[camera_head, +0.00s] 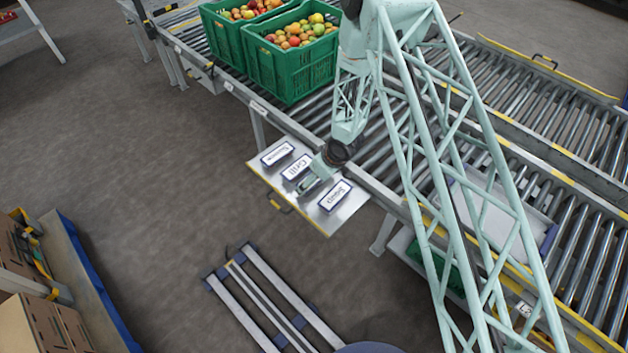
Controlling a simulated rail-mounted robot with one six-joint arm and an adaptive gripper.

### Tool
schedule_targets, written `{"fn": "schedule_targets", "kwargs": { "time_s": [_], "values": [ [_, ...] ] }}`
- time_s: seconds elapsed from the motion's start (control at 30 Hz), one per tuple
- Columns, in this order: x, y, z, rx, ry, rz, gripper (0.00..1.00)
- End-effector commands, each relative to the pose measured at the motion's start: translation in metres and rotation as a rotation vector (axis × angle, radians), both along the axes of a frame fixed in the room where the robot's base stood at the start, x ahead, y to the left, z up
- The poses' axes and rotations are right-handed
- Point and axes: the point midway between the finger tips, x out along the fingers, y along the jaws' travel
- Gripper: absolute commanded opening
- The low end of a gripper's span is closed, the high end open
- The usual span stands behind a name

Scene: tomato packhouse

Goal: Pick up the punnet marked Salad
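A small metal shelf (325,226) beside the conveyor carries a row of pale plates or punnets with dark blue edges. The far-left one (277,154) has lettering too small to read surely. The one beside it (297,167) reads "Grill", and the nearest (335,197) appears to read "Soup". No label clearly reads "Salad". My gripper (309,183) points down between "Grill" and "Soup", low over the shelf. A blue-edged bit shows by its fingertips, mostly hidden with any label. I cannot tell whether the fingers touch or hold it.
Green crates (293,78) of tomatoes stand on the roller conveyor (372,120) behind the shelf. A pale tray (490,213) lies on the rollers at right, partly behind my arm. Open floor (180,170) lies left of the shelf.

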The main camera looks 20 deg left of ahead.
Motion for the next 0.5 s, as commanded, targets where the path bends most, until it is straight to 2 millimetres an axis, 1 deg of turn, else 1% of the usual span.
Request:
{"fn": "schedule_targets", "kwargs": {
  "time_s": [0.27, 0.5],
  "values": [
    [0.001, 0.0, 0.02, 0.0, -0.002, 0.001, 0.73],
    [0.001, 0.0, 0.05, 0.001, -0.001, 0.0, 0.73]
  ]
}}
